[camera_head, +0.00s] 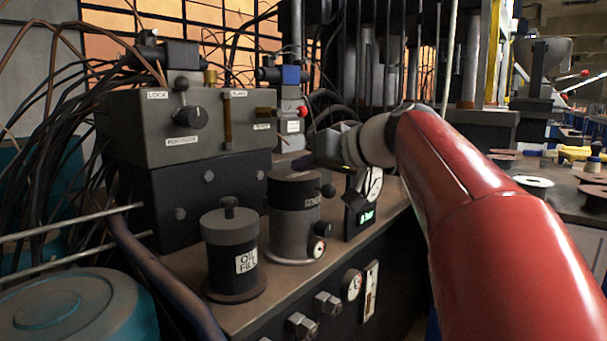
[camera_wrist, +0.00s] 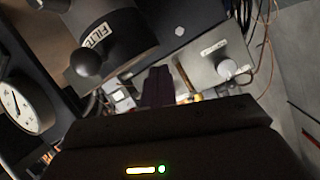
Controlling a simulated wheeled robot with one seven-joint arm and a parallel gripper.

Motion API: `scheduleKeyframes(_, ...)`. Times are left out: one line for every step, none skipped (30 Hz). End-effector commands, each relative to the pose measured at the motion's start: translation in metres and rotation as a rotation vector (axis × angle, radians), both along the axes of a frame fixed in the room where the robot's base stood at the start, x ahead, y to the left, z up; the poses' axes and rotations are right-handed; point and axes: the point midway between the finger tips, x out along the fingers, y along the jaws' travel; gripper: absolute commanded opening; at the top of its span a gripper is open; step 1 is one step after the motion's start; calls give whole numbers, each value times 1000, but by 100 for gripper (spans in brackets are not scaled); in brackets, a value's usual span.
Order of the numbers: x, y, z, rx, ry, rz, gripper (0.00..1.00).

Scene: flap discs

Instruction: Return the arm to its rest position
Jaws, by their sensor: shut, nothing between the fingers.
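My red arm reaches in from the right side of the head view, over the machine bench. My gripper (camera_head: 302,163) is at its end, just above the dark-topped filter cylinder (camera_head: 293,207), pointing left. In the wrist view the dark fingers of my gripper (camera_wrist: 158,88) are together, with nothing between them. The filter cylinder (camera_wrist: 113,35) with its ball knob is close at the upper left there. I cannot tell whether the fingers touch the cylinder.
An oil fill canister (camera_head: 230,250) stands front left. A grey control box (camera_head: 190,130) with a knob is behind. Several flap discs (camera_head: 533,181) lie on the right table.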

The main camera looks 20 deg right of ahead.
Motion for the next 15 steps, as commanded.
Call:
scheduleKeyframes(-3,3,-4,-4,14,-3,0)
scheduleKeyframes(-5,4,-7,-4,23,-4,0)
scheduleKeyframes(-6,5,-10,-6,31,-7,0)
scheduleKeyframes(-7,6,-11,-8,37,-7,0)
scheduleKeyframes(-8,6,-13,-10,41,-9,0)
scheduleKeyframes(-9,8,-15,-11,49,-10,0)
scheduleKeyframes(-12,10,-18,-13,59,-12,0)
scheduleKeyframes(-15,13,-22,-17,72,-14,0)
scheduleKeyframes(-21,17,-30,-24,100,-20,0)
scheduleKeyframes(-28,22,-39,-32,127,-26,0)
scheduleKeyframes(-36,27,-49,-43,159,-33,0)
scheduleKeyframes(-50,34,-66,-62,209,-46,0)
scheduleKeyframes(-61,39,-80,-78,250,-57,0)
scheduleKeyframes(-75,43,-96,-99,290,-71,0)
scheduleKeyframes(-94,48,-117,-127,347,-90,0)
